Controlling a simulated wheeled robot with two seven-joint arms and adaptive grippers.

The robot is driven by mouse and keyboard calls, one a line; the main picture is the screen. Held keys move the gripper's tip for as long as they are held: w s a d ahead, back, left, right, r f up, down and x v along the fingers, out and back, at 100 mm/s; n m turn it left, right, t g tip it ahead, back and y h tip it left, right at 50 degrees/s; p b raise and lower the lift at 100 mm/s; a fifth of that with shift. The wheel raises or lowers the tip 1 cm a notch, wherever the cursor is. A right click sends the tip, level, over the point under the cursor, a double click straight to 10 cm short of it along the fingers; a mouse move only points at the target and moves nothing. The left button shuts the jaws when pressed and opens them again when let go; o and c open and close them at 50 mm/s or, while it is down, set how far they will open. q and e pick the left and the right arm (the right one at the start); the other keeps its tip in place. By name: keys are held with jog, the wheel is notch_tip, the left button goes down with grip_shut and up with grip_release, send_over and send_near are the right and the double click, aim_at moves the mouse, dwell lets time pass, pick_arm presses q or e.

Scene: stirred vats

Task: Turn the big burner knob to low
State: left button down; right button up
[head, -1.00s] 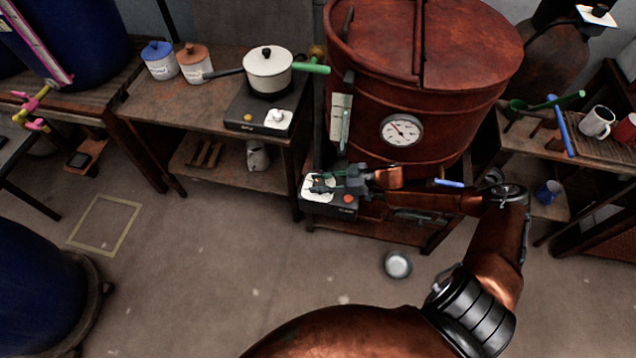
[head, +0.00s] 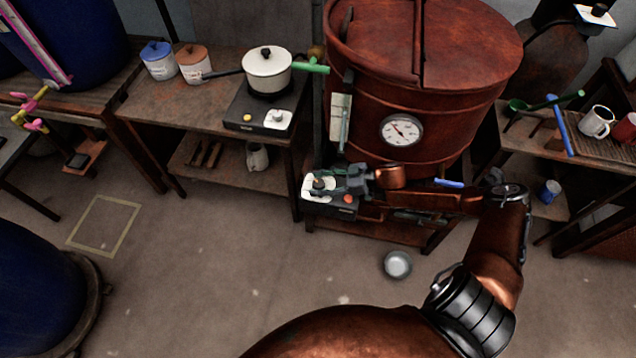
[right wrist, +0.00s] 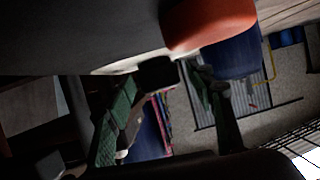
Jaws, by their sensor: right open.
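The big burner's control box (head: 345,208) sits low under the red-brown vat (head: 425,90). It has a white dial plate with a dark knob (head: 318,184) and an orange-red button (head: 348,199). My right gripper (head: 338,182) is open beside the knob, on its right side. In the right wrist view the dark knob (right wrist: 158,73) shows between and beyond the two green-grey fingers, with the orange-red button (right wrist: 208,24) near them. I cannot tell whether a finger touches the knob, or which setting it points to. My left gripper is out of view.
A smaller burner (head: 262,112) with a white pot (head: 267,72) stands on the bench at the left. A round gauge (head: 402,130) is on the vat's front.

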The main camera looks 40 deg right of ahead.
jog(key=v, duration=0.7)
jog(key=shift+r, duration=0.1)
